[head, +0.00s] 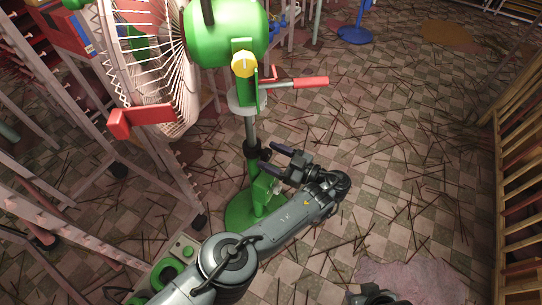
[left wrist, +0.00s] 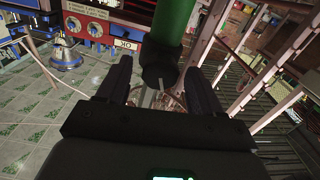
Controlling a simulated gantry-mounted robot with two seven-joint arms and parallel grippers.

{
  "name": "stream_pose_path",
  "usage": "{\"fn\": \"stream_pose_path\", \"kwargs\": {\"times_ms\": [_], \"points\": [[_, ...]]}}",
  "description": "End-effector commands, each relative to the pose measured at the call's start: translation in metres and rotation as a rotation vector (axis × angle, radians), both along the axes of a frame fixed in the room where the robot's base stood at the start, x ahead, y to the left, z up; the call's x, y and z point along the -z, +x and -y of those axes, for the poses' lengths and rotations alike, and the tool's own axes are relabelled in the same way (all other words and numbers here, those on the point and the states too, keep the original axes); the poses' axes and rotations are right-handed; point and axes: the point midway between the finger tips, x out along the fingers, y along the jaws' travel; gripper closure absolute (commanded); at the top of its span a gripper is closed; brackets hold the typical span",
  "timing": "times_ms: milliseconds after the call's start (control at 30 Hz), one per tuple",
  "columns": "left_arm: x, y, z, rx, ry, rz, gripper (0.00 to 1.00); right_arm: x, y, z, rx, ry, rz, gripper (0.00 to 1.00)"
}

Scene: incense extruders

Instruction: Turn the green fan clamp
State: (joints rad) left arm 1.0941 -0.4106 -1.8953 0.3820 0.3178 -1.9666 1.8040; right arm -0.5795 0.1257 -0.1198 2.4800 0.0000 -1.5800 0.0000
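The green fan stands at upper centre in the head view, with a green motor housing (head: 215,40), a yellow knob (head: 244,64) and a round white guard. Its pole has a dark collar (head: 252,148), which looks like the clamp; a green tube runs below it. In the left wrist view the dark collar (left wrist: 160,75) and green tube (left wrist: 172,28) show between my fingers, with a small pale pin on the collar. My left gripper (head: 270,156) is open beside the collar; contact is not clear. My right gripper (head: 375,296) is only partly visible at the bottom edge.
A lever with a red handle (head: 308,82) juts right from the fan, above my left gripper. Metal racks stand at left, a wooden slatted frame (head: 520,190) at right. The tiled floor (head: 400,150) between is strewn with thin sticks. A blue stand (head: 355,34) is at the back.

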Motion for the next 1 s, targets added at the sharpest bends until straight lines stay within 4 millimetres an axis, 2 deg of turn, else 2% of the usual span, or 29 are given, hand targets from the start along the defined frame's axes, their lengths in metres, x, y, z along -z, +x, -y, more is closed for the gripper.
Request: {"fn": "stream_pose_path", "kwargs": {"times_ms": [33, 367, 667, 1000], "points": [[0.0001, 0.0001, -0.0003, -0.001, 0.000, 0.000, 0.40, 0.0001, -0.0002, 0.0007, 0.000, -0.002, -0.001, 0.57], [0.0000, 0.0004, -0.0012, -0.002, 0.001, 0.000, 0.90, 0.0000, -0.0003, -0.0007, 0.002, 0.003, 0.000, 0.57], [0.0002, 0.0005, -0.0016, -0.003, -0.015, 0.034, 0.90, 0.0010, -0.0002, -0.0018, 0.005, 0.008, -0.001, 0.57], [0.0002, 0.0002, -0.0021, -0.007, -0.106, 0.223, 0.90, 0.0044, -0.0003, -0.0022, 0.005, 0.009, -0.001, 0.57]]}}
